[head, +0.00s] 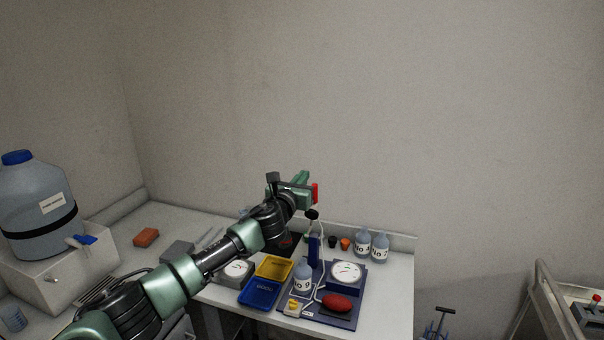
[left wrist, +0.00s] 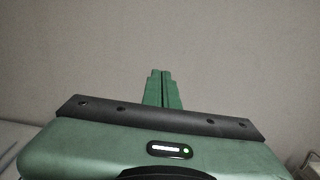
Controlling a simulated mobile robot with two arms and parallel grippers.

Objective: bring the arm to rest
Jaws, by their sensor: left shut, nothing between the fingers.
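My left arm (head: 175,282) reaches in from the lower left of the head view, over the bench. My left gripper (head: 314,193) is raised above the back of the bench, in front of the wall. In the left wrist view its two green fingers (left wrist: 162,90) lie side by side, shut, with nothing between them. Only bare wall shows beyond the fingertips. My right gripper is not in view.
A large jug (head: 35,215) stands left. Free space surrounds the raised gripper.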

